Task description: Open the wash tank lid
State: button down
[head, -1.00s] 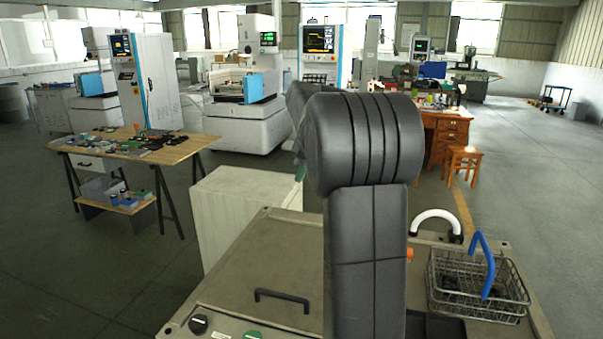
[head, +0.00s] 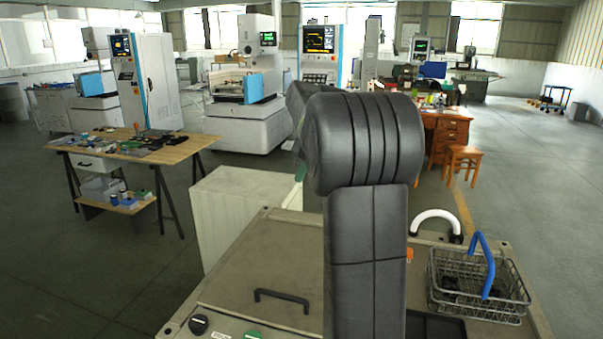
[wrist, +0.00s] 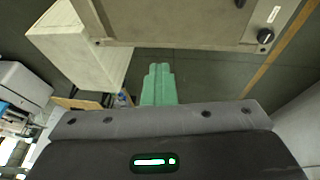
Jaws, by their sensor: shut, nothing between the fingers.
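The wash tank lid (head: 235,285) is a flat grey-beige panel with a black bar handle (head: 282,297) near its front edge. It lies flat and closed on the tank top. In the wrist view the tank (wrist: 180,22) fills the top of the picture. My gripper (wrist: 158,70) has green fingers that are shut together and empty, apart from the tank with floor showing around them. In the head view my dark arm hides most of the gripper and the right part of the lid; only a bit of green shows beside it.
A wire basket (head: 478,300) with a blue handle and a white curved pipe (head: 436,217) stand right of my arm. A white cabinet (head: 245,205) stands behind the tank. A wooden workbench (head: 130,148) is at left. Open floor lies left of the tank.

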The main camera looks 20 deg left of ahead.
jog(key=c, duration=1.4)
grip_release()
jog(key=v, duration=1.4)
